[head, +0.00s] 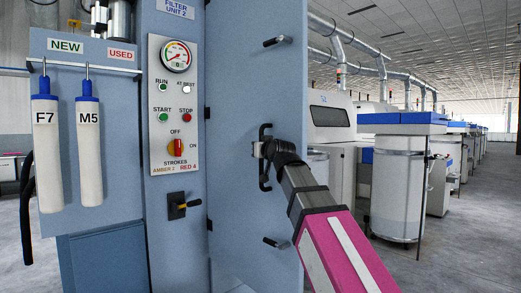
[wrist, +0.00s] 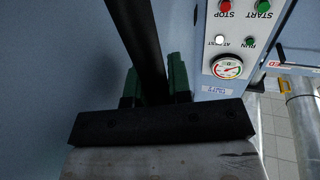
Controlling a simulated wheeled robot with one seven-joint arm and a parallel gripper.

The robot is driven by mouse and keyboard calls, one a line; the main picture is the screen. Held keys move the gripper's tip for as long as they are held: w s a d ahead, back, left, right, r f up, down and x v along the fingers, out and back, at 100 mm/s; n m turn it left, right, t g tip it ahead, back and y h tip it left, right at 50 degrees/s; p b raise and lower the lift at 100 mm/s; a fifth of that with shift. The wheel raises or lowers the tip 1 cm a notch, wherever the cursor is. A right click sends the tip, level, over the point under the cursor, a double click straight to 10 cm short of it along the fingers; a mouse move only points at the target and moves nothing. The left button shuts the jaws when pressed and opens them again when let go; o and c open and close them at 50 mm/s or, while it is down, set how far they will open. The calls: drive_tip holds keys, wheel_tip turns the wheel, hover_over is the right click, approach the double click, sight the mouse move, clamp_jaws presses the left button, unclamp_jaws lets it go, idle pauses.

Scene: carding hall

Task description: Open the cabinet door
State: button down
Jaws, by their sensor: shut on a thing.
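The cabinet door (head: 235,85) is a tall blue-grey panel right of the control strip in the head view, with black hinges on its left edge. Its black upright pull handle (head: 265,180) is near the middle of its height, toward the right edge. My gripper (head: 262,150) is shut on this handle. In the wrist view the dark handle bar (wrist: 137,35) runs between the green fingertips of my gripper (wrist: 154,82). Black levers are on the door above (head: 277,41) and below (head: 275,242) the handle. I cannot tell whether the door stands ajar; no inside shows.
The control panel (head: 174,105), with a gauge, buttons and a red switch, is left of the door. Two white filter cartridges (head: 47,150) (head: 89,145) hang further left. White machines (head: 395,190) line the right side. Grey floor (head: 465,245) is clear at the right front.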

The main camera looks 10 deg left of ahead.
drive_tip(key=shift+w, duration=0.1)
drive_tip(key=c, duration=1.3)
unclamp_jaws()
drive_tip(key=shift+c, duration=0.2)
drive_tip(key=v, duration=1)
drive_tip(key=shift+s, duration=0.4)
drive_tip(key=shift+d, duration=0.1)
